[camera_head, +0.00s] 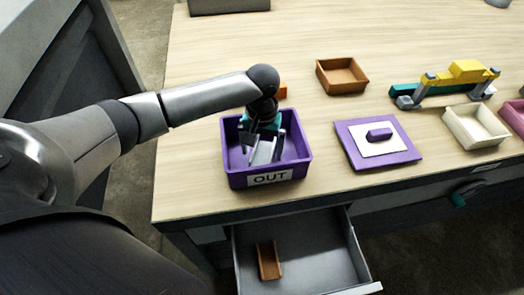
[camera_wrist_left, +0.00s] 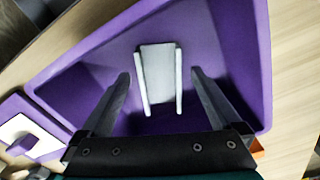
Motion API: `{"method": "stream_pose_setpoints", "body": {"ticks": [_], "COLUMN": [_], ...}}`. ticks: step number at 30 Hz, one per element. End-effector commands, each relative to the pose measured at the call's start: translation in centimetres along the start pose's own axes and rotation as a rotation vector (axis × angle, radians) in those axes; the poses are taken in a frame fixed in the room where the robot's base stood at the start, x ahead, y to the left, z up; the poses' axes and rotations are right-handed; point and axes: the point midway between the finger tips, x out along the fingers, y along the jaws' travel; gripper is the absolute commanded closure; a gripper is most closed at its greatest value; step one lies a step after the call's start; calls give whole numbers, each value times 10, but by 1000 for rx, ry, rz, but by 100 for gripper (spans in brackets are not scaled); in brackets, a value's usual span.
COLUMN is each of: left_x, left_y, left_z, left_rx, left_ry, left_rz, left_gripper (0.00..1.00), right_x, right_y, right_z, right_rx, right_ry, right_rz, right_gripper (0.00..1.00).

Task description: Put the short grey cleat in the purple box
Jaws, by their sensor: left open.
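The short grey cleat (camera_wrist_left: 158,72), a pale channel-shaped piece, is inside the purple box (camera_head: 237,180), which carries an OUT label. The cleat also shows in the head view (camera_head: 263,154), partly hidden by my gripper. My left gripper (camera_wrist_left: 160,75) is open and reaches down into the box. Its fingers stand on either side of the cleat with a visible gap at each side. I cannot tell exactly how the cleat rests against the box floor. My right gripper is not in view.
An open drawer (camera_head: 340,275) below the table holds a brown channel piece (camera_head: 268,260). A purple plate with a handled white panel (camera_head: 378,142) lies right of the box. Behind are a brown tray (camera_head: 342,75), a yellow-and-grey device (camera_head: 465,72) and a cream tray (camera_head: 475,127).

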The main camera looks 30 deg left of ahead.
Motion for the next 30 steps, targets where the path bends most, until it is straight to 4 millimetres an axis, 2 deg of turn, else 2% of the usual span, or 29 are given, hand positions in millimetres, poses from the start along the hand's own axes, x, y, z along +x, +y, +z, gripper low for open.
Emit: {"method": "stream_pose_setpoints", "body": {"ticks": [1,6,12,18,30], "left_x": [-15,-53,-88,-102,-102], "left_y": [0,0,1,0,0], "left_z": [-1,-1,-1,0,0], "left_rx": [1,2,0,0,0], "left_ry": [4,3,3,1,1], "left_rz": [2,2,2,1,1], "left_gripper": [2,2,2,2,2], "right_x": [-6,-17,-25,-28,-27], "right_y": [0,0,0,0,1], "right_z": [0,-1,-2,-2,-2], "right_rx": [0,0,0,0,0], "right_ry": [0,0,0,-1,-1], "right_rz": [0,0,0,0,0], "right_gripper": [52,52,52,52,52]}}
